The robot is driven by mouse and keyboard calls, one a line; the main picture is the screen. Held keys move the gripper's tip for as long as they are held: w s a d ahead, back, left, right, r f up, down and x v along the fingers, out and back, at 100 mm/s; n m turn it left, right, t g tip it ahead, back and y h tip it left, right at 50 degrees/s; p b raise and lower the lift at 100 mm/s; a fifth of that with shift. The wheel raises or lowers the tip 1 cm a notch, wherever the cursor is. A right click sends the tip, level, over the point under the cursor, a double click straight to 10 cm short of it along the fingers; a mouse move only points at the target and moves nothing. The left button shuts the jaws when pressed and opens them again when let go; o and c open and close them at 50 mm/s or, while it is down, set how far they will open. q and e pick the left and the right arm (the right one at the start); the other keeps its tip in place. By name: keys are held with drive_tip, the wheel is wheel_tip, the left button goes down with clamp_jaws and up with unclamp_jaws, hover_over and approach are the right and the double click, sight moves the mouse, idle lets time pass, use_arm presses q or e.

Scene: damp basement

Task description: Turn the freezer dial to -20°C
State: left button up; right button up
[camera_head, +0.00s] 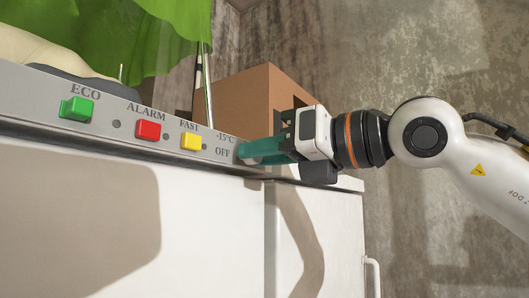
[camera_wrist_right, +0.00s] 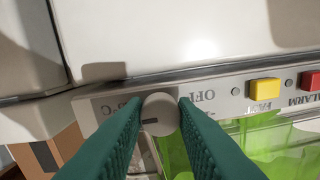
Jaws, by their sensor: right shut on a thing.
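The freezer (camera_head: 75,215) is a white chest with a grey control strip (camera_head: 115,108) along its top front edge. The round light-grey dial (camera_wrist_right: 160,112) sits on the strip in the right wrist view, with a dark pointer mark on its left side there. My right gripper (camera_head: 243,152) has its green fingers at the right end of the strip. In the right wrist view the two fingers (camera_wrist_right: 160,108) are shut on the dial, one on each side. They cover part of the printed scale; "OFF" and a "°C" label show. The fingers hide the dial in the head view. My left gripper is not in view.
Green ECO (camera_head: 77,108), red ALARM (camera_head: 148,130) and yellow FAST (camera_head: 191,141) switches sit left of the dial. A cardboard box (camera_head: 245,92) stands behind the freezer. Green cloth (camera_head: 150,35) hangs at the back left. The concrete floor at right looks clear.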

drive_tip(key=shift+n, duration=0.3)
drive_tip(key=shift+r+n, duration=0.1)
drive_tip(key=shift+n, duration=5.3)
drive_tip(key=o, duration=1)
